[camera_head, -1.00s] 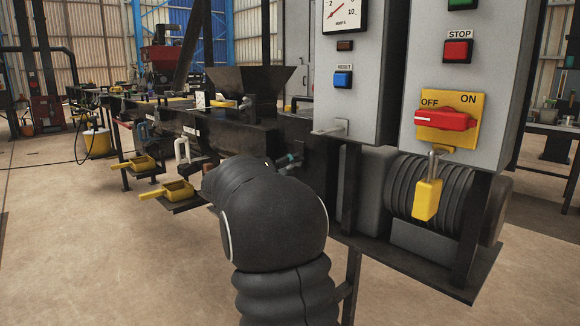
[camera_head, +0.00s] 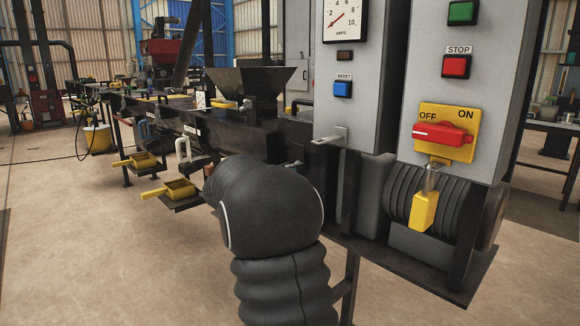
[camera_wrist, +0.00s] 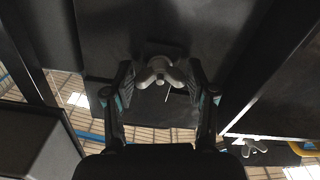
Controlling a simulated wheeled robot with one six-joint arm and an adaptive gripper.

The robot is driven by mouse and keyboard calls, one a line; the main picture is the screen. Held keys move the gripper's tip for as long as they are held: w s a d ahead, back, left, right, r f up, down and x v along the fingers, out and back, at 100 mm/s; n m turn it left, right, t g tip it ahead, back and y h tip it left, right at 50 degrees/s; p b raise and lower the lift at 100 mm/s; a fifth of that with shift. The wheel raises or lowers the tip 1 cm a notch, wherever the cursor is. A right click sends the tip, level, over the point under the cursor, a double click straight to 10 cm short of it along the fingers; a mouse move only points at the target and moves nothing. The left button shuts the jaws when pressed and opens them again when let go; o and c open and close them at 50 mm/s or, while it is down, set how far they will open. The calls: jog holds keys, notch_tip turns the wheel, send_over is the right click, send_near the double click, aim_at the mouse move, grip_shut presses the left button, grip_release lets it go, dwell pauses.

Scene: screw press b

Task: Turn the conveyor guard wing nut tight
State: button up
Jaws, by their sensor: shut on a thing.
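The wing nut (camera_wrist: 160,72) is a grey, rounded-wing piece in the wrist view, against a dark plate (camera_wrist: 118,32). My gripper (camera_wrist: 160,75) has one finger on each side of it, and the pads close on the wings. A thin pale line shows just below the nut. In the head view, my dark arm hides the gripper and the nut, so how far the nut is turned cannot be seen there.
A second grey wing-shaped piece (camera_wrist: 252,147) shows at lower right in the wrist view. Dark beams flank the gripper closely. In the head view, the grey control cabinet (camera_head: 398,165) with its red switch (camera_head: 442,135) stands right of my arm. Yellow pans (camera_head: 179,188) are at left.

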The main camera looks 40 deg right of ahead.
jog(key=m+b, duration=0.1)
jog(key=m, duration=0.5)
jog(key=shift+f, duration=0.1)
jog(key=m+b, duration=0.2)
jog(key=m, duration=0.2)
jog(key=shift+w+m, duration=0.1)
jog(key=shift+m, duration=0.2)
jog(key=shift+m+b, duration=0.6)
jog(key=shift+m, duration=0.4)
jog(key=o, duration=1.2)
jog(key=shift+c, duration=0.2)
jog(key=a, duration=1.2)
jog(key=shift+s, duration=0.45)
